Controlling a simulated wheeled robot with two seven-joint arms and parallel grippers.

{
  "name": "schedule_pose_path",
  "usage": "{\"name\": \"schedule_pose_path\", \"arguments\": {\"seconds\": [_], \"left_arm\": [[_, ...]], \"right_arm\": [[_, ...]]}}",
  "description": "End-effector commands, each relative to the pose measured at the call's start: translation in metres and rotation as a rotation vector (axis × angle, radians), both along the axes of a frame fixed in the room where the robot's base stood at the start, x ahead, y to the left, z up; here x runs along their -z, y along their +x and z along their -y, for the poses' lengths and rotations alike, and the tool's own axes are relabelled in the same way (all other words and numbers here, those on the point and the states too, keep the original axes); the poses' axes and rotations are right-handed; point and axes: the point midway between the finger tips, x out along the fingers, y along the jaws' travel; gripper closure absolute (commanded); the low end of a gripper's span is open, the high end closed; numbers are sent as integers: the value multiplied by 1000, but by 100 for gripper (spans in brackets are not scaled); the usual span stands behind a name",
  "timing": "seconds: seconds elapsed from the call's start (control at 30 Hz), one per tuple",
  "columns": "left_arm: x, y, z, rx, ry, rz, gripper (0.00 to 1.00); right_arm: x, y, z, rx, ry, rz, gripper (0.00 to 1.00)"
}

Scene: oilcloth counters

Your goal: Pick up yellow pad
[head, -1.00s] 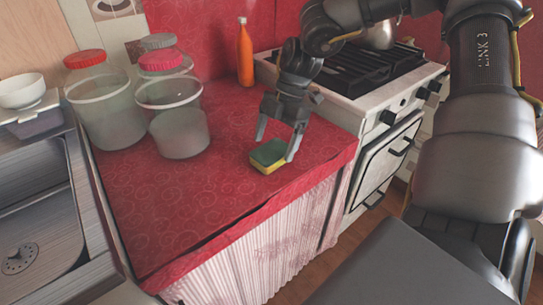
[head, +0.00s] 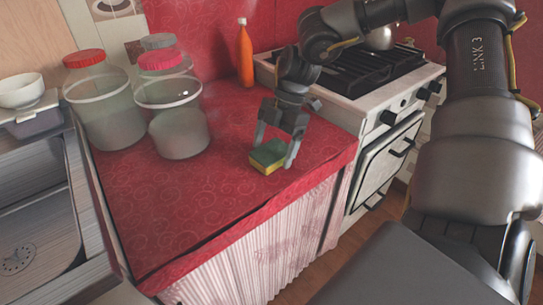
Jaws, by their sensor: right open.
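The yellow pad (head: 267,157) is a small sponge with a green top and yellow sides. It lies flat on the red oilcloth counter (head: 200,210) near the front right edge. My right gripper (head: 274,152) is open and points down over the pad. One finger is at the pad's far left side and the other is at its right side. I cannot tell whether the fingers touch it. My left gripper is not in view.
An orange bottle (head: 245,55) stands at the back. A stove (head: 355,100) adjoins on the right, a sink (head: 35,200) on the left. The counter's front middle is clear.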

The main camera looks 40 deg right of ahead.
Motion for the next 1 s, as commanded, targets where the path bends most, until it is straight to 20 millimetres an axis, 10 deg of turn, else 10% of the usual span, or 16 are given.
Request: {"name": "schedule_pose_path", "arguments": {"seconds": [0.3, 0.67, 1.0], "left_arm": [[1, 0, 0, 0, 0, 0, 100], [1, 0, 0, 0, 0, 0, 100], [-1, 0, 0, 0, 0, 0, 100]], "right_arm": [[0, 0, 0, 0, 0, 0, 15], [0, 0, 0, 0, 0, 0, 63], [-1, 0, 0, 0, 0, 0, 63]]}}
